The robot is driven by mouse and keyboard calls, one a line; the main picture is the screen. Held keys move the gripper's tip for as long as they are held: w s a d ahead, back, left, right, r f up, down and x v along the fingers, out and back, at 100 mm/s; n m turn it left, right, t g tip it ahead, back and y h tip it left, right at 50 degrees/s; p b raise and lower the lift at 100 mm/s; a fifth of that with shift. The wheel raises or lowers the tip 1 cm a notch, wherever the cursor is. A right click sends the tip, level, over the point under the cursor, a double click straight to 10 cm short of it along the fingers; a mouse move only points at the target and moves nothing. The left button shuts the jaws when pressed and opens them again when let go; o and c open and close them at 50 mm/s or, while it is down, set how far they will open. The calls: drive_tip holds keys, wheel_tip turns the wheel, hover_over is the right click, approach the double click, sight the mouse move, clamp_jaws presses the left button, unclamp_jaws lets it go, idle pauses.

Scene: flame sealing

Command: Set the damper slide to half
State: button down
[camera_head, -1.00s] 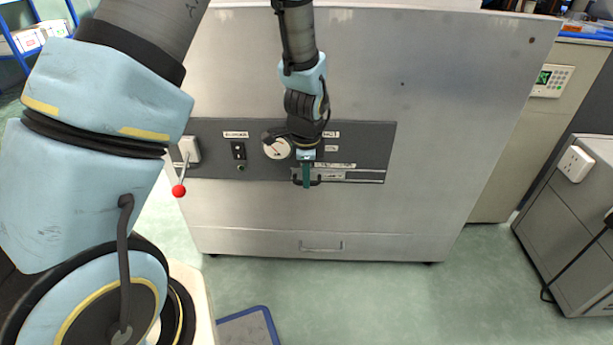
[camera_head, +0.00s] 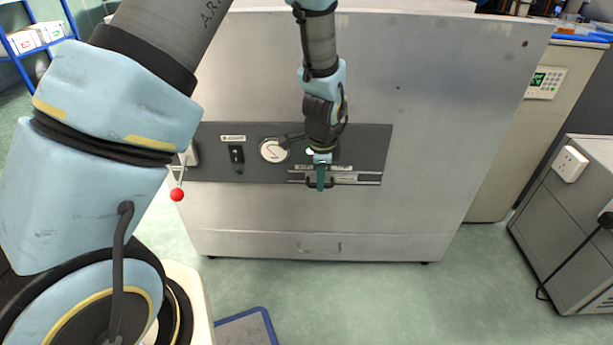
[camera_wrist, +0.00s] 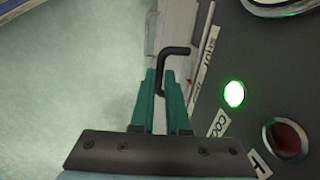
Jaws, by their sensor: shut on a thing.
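The damper slide (camera_head: 368,180) is a light metal strip low on the dark control panel. Its black bent handle (camera_wrist: 177,50) stands out between my fingers in the wrist view. My gripper (camera_head: 320,187) has green fingers and is shut on this handle, in the left part of the slide's track. The gripper (camera_wrist: 160,82) also shows in the wrist view, with its fingers on either side of the handle. A printed scale with a small red mark lies beside the slide in the wrist view. My wrist hides part of the panel above the handle.
A lit green lamp (camera_wrist: 234,94) and a dark red round button (camera_wrist: 287,138) sit close beside the slide. A round gauge (camera_head: 273,151), a black switch (camera_head: 236,155) and a red-knobbed lever (camera_head: 177,194) are to the left. The panel right of my gripper is clear.

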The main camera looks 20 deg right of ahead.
drive_tip(key=shift+s+d, duration=0.2)
drive_tip(key=shift+d, duration=0.2)
drive_tip(key=c, duration=0.9)
unclamp_jaws()
drive_tip(key=r, duration=0.3)
drive_tip(key=s+r+p, duration=0.1)
drive_tip(key=r, duration=0.3)
drive_tip(key=r+p, duration=0.1)
drive_tip(key=r, duration=0.2)
drive_tip(key=shift+s+a+r, duration=0.35)
